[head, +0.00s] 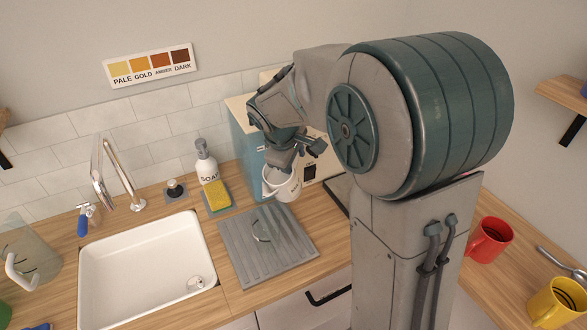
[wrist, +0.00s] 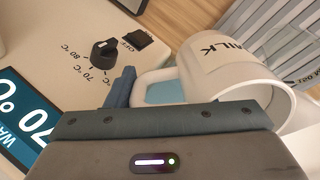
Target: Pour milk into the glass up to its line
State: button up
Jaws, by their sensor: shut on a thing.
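The white milk jug (head: 284,187) hangs in my gripper (head: 286,160), above the back right part of the grey ribbed drainer. In the wrist view the jug (wrist: 235,68), lettered as milk, appears tilted with its open mouth towards the lower right. My gripper (wrist: 160,118) is shut at the jug's handle side; the exact contact is hidden. A faint clear outline with a dark curved mark, apparently the glass (head: 264,228), stands on the drainer, left of and below the jug in the head view. Its milk level cannot be made out. No milk stream shows.
The ribbed drainer (head: 240,262) lies right of the white sink (head: 140,290). A teal and cream water heater (head: 245,150) stands close behind my gripper; its dial (wrist: 104,52) shows in the wrist view. A soap bottle (head: 206,165) and sponge (head: 216,197) stand left.

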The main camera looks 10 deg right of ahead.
jog(key=shift+r, duration=0.25)
jog(key=shift+r+t+h+b, duration=0.6)
jog(key=shift+r+t+b, duration=0.2)
jog(key=shift+b, duration=0.8)
jog(key=shift+s+a+r+t+h+b, duration=0.15)
jog(key=shift+r+t+h+b, duration=0.3)
jog(key=shift+b, duration=1.05)
jog(key=shift+s+a+r+t+h+b, duration=0.2)
jog(key=shift+r+t+b, duration=0.35)
jog(key=shift+b, duration=0.95)
jog(key=shift+s+a+r+t+h+b, duration=0.1)
jog(key=shift+s+r+t+h+b, duration=0.15)
jog(key=shift+r+b, duration=0.35)
jog(key=shift+r+t+h+b, duration=0.15)
jog(key=shift+r+h+b, duration=0.15)
jog(key=shift+b, duration=0.6)
dwell(0.7)
jog(key=shift+w+p, duration=0.1)
jog(key=shift+p, duration=0.3)
jog(key=shift+f+g+y+p, duration=0.1)
jog(key=shift+g+y+p, duration=0.2)
jog(key=shift+p, duration=0.2)
jog(key=shift+w+d+f+p, duration=0.2)
jog(key=shift+p, duration=0.2)
jog(key=shift+f+g, duration=0.3)
jog(key=shift+f, duration=0.2)
